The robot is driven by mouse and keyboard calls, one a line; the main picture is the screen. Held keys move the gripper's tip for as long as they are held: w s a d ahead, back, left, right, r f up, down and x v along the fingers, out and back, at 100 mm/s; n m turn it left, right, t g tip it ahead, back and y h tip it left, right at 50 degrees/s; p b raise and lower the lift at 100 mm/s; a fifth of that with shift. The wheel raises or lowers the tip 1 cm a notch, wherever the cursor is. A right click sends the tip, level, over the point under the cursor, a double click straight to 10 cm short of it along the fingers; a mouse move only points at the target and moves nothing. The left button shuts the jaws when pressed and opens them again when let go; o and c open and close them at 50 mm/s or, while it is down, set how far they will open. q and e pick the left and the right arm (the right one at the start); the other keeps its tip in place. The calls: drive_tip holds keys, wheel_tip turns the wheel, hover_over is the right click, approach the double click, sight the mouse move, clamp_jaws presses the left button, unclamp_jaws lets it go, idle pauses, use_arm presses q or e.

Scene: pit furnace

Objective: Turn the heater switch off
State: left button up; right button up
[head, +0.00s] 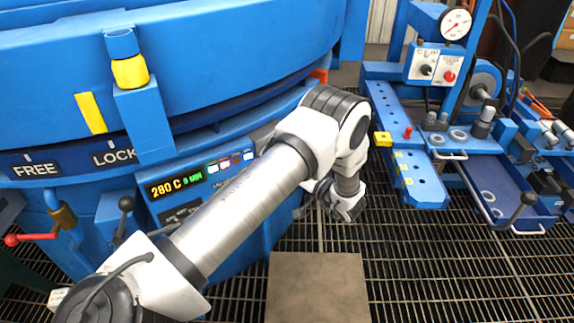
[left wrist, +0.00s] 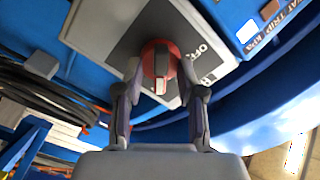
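The heater switch is a red round knob (left wrist: 155,55) with a pale grip bar, on a grey plate (left wrist: 105,25) in the left wrist view. The letters "OF" show on the plate to its right, partly covered. My left gripper (left wrist: 160,75) has one finger on each side of the knob, spread apart. A narrow gap seems to show beside the knob; contact is not clear. In the head view my left arm crosses in front of the blue furnace (head: 200,70) and hides the switch. My left gripper's fingers are not clear there. My right gripper is not in view.
A control panel (head: 165,205) with a display reading 280 C stands left of my arm. Levers, one with a red end (head: 12,240), stick out at the lower left. A blue bench with a gauge (head: 455,24) stands at right. A brown block (head: 317,285) is on the grating.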

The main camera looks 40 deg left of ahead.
use_arm(q)
clamp_jaws()
drive_tip(key=shift+n, duration=0.3)
drive_tip(key=n+b, duration=0.2)
drive_tip(key=n, duration=1.7)
idle(0.3)
drive_tip(key=shift+n, duration=0.3)
unclamp_jaws()
